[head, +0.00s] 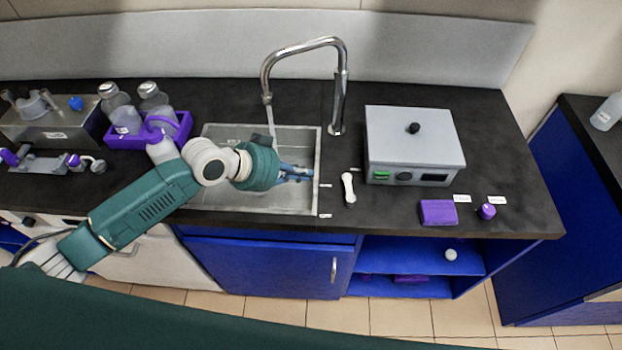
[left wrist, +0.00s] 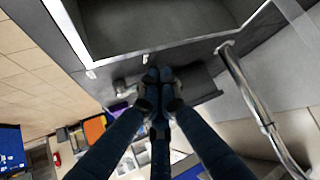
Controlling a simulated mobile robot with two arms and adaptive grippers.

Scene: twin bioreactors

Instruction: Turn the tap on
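A thin pale streak (head: 271,124), which looks like water, hangs below the spout. The tap also shows at the right of the left wrist view (left wrist: 250,95). My left gripper (head: 303,174) is over the right part of the sink, in front of the tap and apart from it. In the left wrist view its fingertips (left wrist: 158,75) are together with nothing seen between them. I cannot make out the tap's handle clearly. My right gripper is not in view.
A grey instrument box (head: 415,140) stands farther right, with a purple block (head: 438,212) and purple cap (head: 487,211) in front. A purple rack (head: 183,131) with bottles stands left of the sink.

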